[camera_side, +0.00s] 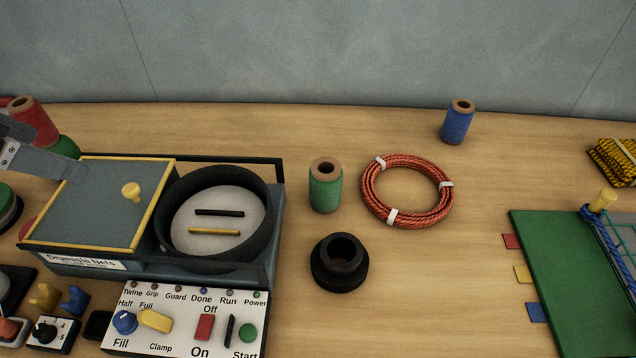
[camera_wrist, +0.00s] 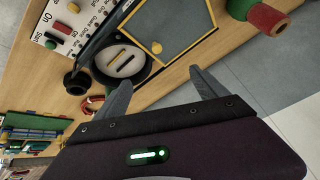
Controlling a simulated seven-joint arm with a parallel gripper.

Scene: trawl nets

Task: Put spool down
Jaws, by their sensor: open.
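My gripper (camera_wrist: 158,78) is open, its two grey fingers spread with nothing between them in the wrist view. In the side view a grey finger (camera_side: 45,160) enters at the left edge, near the grey lid. A red spool (camera_side: 32,120) stands at the far left, with a green one (camera_side: 62,147) against or below it. They also show in the wrist view as a red spool (camera_wrist: 268,20) and green part (camera_wrist: 240,8), apart from my fingers. Another green spool (camera_side: 325,190) stands upright mid-table. A blue spool (camera_side: 458,122) stands upright near the wall.
A machine has a yellow-edged grey lid (camera_side: 105,200), a round black-rimmed bowl (camera_side: 265,190) holding two small bars, and a control panel (camera_side: 180,320). A black flanged collar (camera_side: 340,265) and orange rope coil (camera_side: 440,212) lie mid-table. A green board (camera_side: 555,270) is right.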

